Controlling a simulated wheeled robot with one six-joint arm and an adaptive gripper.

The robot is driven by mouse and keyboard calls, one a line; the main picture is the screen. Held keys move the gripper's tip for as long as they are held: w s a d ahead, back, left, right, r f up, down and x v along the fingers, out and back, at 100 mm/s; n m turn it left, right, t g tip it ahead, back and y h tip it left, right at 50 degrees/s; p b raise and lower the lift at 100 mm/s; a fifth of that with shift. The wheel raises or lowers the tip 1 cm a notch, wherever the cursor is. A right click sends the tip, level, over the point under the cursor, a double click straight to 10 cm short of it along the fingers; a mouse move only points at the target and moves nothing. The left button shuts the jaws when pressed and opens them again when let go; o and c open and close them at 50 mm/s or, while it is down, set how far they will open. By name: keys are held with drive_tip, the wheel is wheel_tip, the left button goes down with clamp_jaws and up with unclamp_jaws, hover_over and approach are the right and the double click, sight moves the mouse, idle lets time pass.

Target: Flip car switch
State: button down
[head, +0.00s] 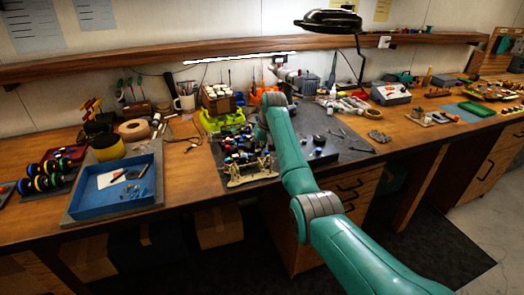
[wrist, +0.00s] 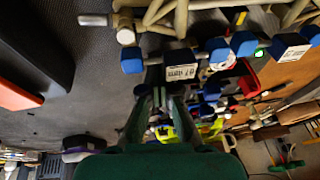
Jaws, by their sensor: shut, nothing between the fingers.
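The RC car (head: 250,168) stands on the dark work mat, with a pale tubular frame and blue and black parts. In the wrist view its pale tubes (wrist: 180,14) cross the top, with blue fittings (wrist: 243,43) below them. A black box with a white label (wrist: 181,71) sits on the car, just beyond my fingertips. A small green light (wrist: 259,53) glows to the right. My gripper (wrist: 161,93) is shut and empty, its tips close to the labelled box; I cannot tell whether they touch. I cannot make out the switch for certain. In the head view my arm hides part of the car.
A blue tray (head: 115,193) with small parts lies left of the mat (head: 340,135). A grey box (head: 390,93) is farther right. A lamp (head: 328,20) hangs above. The mat's right side is mostly clear.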

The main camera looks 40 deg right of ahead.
drive_tip(key=shift+a+f, duration=0.15)
drive_tip(key=shift+f, duration=0.05)
drive_tip(key=shift+w+a, duration=0.2)
drive_tip(key=shift+a, duration=0.5)
drive_tip(key=shift+r, duration=0.45)
drive_tip(key=d+v, duration=0.1)
drive_tip(key=v, duration=1.2)
drive_tip(key=shift+w+d+r, duration=0.2)
drive_tip(key=shift+w+d, duration=0.1)
drive_tip(key=shift+d, duration=0.1)
